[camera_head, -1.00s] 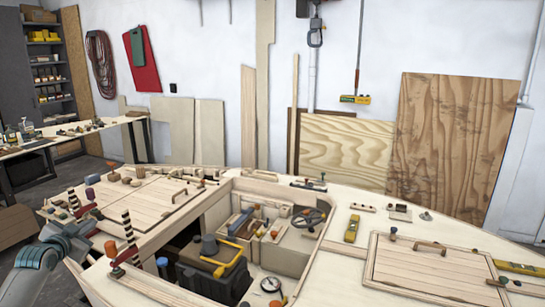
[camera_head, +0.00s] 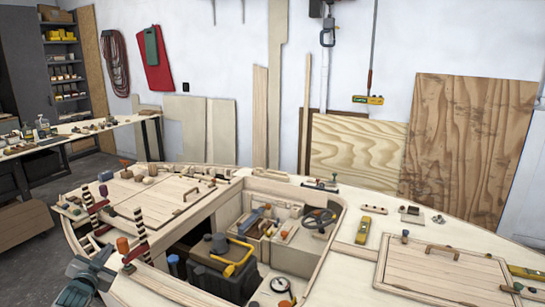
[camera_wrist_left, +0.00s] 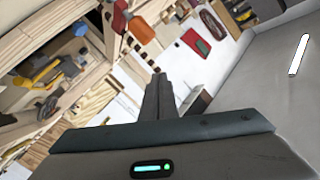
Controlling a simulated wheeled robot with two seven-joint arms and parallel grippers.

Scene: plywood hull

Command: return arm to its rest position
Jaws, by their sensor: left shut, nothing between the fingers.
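My left gripper (camera_head: 92,270) is at the lower left of the head view, beside the near left edge of the plywood hull (camera_head: 160,291). In the left wrist view its two dark fingers (camera_wrist_left: 158,92) are together with nothing between them. It holds nothing. The rest of the left arm is mostly cut off by the bottom edge of the head view. My right gripper shows in neither view.
Clamps with orange handles (camera_head: 123,245) stand on the hull rim close to my left gripper. A black toolbox (camera_head: 222,273) with a yellow handle sits in the hull opening. A workbench (camera_head: 75,129) stands at the far left. Open floor lies left of the hull.

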